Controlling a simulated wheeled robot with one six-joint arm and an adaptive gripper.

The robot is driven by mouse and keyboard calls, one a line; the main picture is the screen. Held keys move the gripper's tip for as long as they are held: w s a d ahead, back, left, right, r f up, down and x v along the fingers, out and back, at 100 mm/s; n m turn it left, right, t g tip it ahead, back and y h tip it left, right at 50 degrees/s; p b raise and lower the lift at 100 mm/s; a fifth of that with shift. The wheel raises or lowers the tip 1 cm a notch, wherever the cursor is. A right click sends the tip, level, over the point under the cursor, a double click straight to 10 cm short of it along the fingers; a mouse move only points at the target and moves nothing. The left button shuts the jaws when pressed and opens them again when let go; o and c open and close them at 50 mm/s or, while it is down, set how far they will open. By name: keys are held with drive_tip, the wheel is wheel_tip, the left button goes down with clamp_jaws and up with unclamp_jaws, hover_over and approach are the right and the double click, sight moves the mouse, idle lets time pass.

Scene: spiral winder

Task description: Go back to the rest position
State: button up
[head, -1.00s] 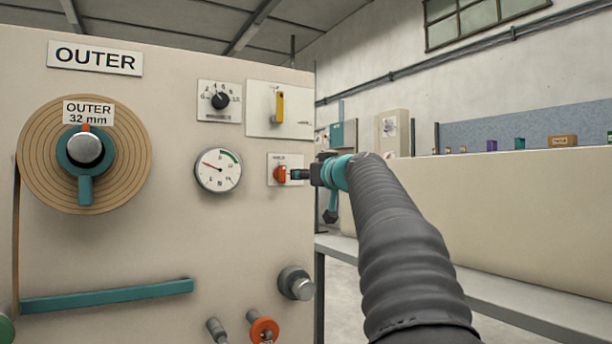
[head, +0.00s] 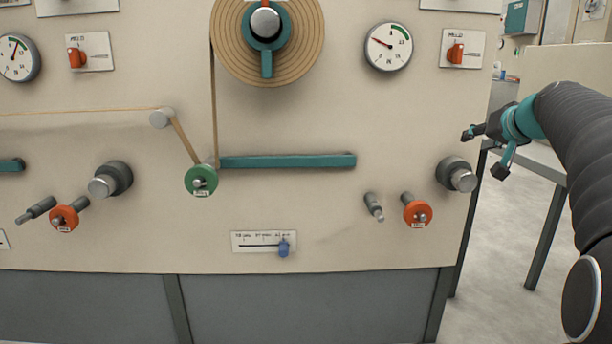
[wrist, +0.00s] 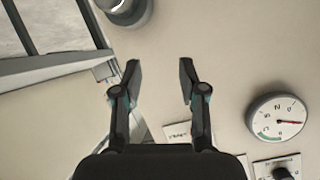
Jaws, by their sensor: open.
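My gripper (head: 483,153) is open and empty near the right edge of the machine panel in the head view. It is below and right of the red switch (head: 455,54) on its white plate and apart from it. The wrist view shows my gripper (wrist: 159,65) with its two fingers spread and nothing between them. The switch plate (wrist: 176,131) is partly hidden behind a finger there, and the switch knob is hidden.
A grey round knob (head: 456,174) sticks out of the panel (head: 330,220) near my gripper. A red-orange roller (head: 417,212), a gauge (head: 388,46) and a teal bar (head: 288,162) are further left. A grey bench frame (head: 545,232) stands at right, with floor between.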

drive_tip(key=s+a+f+g+p, duration=0.1)
drive_tip(key=s+a+f+g, duration=0.2)
drive_tip(key=s+a+f, duration=0.5)
drive_tip(key=s+a+f+g+p, duration=0.1)
drive_tip(key=s+a+f+g, duration=0.3)
drive_tip(key=s+f, duration=0.55)
drive_tip(key=s+a+f+n+p, duration=0.1)
drive_tip(key=s+a+f+n, duration=0.1)
drive_tip(key=s+a, duration=0.3)
drive_tip(key=s+a+f+n+p, duration=0.2)
drive_tip(key=s+a, duration=0.3)
drive_tip(key=s, duration=0.8)
drive_tip(key=shift+a+f, duration=0.25)
drive_tip(key=shift+a, duration=0.1)
